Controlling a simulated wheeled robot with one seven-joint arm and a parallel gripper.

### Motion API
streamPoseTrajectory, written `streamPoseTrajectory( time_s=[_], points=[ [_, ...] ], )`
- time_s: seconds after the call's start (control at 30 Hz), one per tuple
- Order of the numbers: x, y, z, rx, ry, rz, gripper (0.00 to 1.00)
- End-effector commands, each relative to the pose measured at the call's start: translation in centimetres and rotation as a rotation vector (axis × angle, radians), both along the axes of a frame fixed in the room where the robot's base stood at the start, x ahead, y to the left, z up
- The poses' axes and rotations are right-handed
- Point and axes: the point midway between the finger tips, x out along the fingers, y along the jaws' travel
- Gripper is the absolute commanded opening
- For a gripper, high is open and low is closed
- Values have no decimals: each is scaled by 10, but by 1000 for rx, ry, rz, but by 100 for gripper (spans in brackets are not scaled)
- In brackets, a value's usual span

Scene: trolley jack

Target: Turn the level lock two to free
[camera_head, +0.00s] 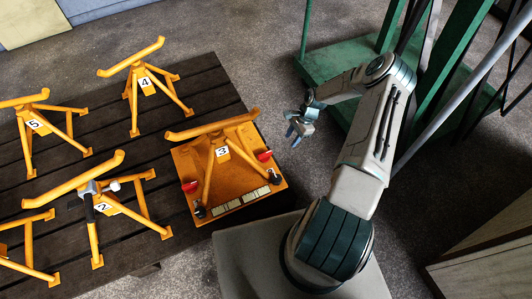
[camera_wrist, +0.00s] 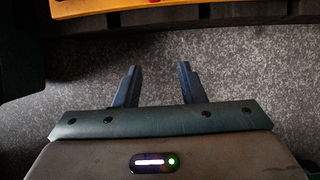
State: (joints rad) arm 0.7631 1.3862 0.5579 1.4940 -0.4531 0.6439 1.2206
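The yellow stand labelled 2 (camera_head: 143,215) is at the lower left in the head view, on a dark slatted table. It carries a grey fitting (camera_head: 90,188) with a pale rounded end and a dark sleeve on the leg below. Which part is the level lock, and its setting, I cannot tell. My gripper (camera_head: 295,130) is right of the table, well apart from stand 2. In the wrist view my gripper (camera_wrist: 158,85) has its two dark fingers spread, with nothing between them.
The dark slatted table (camera_head: 190,90) also bears stand 3 (camera_head: 222,150) on an orange plate (camera_head: 188,160) with red and black knobs, stand 4 (camera_head: 144,82) and stand 5 (camera_head: 36,123). A green frame (camera_head: 335,62) stands behind my arm. Grey floor lies under my gripper.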

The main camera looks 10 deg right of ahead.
Motion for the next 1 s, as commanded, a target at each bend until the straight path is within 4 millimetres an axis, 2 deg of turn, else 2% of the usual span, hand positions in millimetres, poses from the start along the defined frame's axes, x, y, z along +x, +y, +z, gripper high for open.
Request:
streamPoseTrajectory(
  time_s=[0.53, 0.7, 1.0],
  points=[
    [-23, 108, -1, 0, 0, 8, 36],
    [-24, 115, -21, 1, 1, 3, 36],
    [-24, 118, -27, -1, 0, 3, 36]
  ],
)
